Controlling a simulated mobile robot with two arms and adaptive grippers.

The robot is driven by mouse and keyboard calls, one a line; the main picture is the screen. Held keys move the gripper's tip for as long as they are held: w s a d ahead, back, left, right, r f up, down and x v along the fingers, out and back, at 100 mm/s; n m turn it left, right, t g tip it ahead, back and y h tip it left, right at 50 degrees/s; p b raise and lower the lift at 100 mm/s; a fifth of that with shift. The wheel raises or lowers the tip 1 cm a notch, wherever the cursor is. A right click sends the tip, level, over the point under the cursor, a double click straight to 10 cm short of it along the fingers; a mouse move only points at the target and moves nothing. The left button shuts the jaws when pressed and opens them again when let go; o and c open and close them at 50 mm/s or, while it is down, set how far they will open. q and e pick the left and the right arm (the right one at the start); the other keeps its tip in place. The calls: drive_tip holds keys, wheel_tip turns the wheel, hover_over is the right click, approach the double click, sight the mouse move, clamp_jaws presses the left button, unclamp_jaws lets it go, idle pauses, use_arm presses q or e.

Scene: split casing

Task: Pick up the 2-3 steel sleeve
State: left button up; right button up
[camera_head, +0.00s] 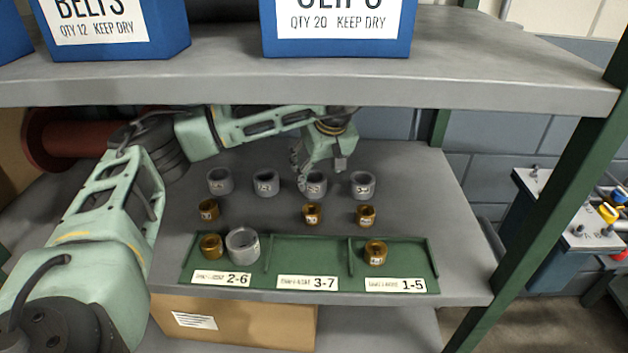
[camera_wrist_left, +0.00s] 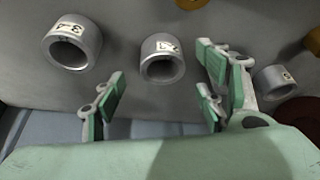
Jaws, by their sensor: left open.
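Several grey steel sleeves stand in a row at the back of the lower shelf. One (camera_head: 315,187) is under my left gripper (camera_head: 318,174), which partly covers it in the head view. In the left wrist view that sleeve (camera_wrist_left: 162,60) sits just beyond the gap between the fingers of my left gripper (camera_wrist_left: 162,90), which is open and empty. Its label is too small to read surely, so I cannot tell if it is the 2-3 sleeve. Neighbouring sleeves stand left (camera_head: 266,183) and right (camera_head: 363,186) of it; another (camera_head: 220,181) is farther left. My right gripper is out of view.
Brass sleeves (camera_head: 312,215) stand in front of the steel row. A green tray (camera_head: 310,262) at the shelf's front has compartments marked 2-6, 3-7 and 1-5; the left holds a brass and a large steel sleeve (camera_head: 243,245), the right a brass one. The upper shelf (camera_head: 330,85) overhangs.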

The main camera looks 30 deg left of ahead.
sight(316, 178)
use_arm(q)
drive_tip(key=p+x, duration=0.1)
drive_tip(key=x, duration=0.4)
drive_tip(key=shift+c, duration=1.1)
clamp_jaws()
